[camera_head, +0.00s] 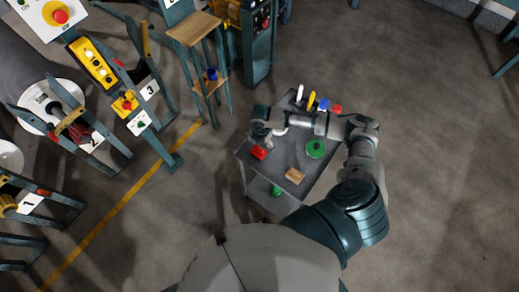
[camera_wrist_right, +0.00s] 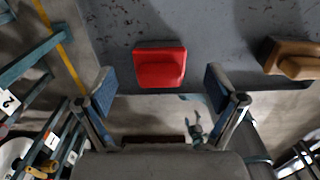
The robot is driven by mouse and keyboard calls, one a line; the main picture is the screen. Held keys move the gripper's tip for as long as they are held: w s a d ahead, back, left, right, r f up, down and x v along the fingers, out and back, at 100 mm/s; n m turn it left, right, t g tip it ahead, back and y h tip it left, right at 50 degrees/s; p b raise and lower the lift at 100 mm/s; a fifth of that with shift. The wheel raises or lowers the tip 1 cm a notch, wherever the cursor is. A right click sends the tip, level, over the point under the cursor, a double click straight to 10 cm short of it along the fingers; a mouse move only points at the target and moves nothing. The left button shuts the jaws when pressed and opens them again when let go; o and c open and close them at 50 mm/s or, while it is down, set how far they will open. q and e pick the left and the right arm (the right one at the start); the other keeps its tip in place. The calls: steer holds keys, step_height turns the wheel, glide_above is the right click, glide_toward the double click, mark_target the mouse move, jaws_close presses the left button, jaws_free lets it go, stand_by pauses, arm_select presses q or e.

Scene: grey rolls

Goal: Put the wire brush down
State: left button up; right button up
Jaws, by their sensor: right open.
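My right gripper (camera_head: 262,132) is over the left side of the grey cart top. In the right wrist view its two blue-padded fingers (camera_wrist_right: 159,84) are spread wide with nothing between them. A red block (camera_wrist_right: 159,66) lies on the cart top just beyond the fingertips, apart from them; it also shows in the head view (camera_head: 259,152). A brown, wood-coloured block (camera_wrist_right: 292,59), possibly the wire brush, lies to the right near the cart edge, and in the head view (camera_head: 295,175). No bristles can be made out. My left gripper is not seen.
The cart (camera_head: 243,154) also holds a round green object (camera_head: 315,149) and several coloured-handled items (camera_head: 312,99) at its far end. A small wooden-topped stand (camera_head: 193,28) and numbered stations (camera_head: 140,90) stand to the left. The floor right of the cart is clear.

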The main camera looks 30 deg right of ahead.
step_height(320, 180, up, 13)
steer(key=shift+d+p, duration=0.15)
steer(key=shift+p, duration=0.2)
steer(key=shift+s+f, duration=0.1)
steer(key=shift+f, duration=0.05)
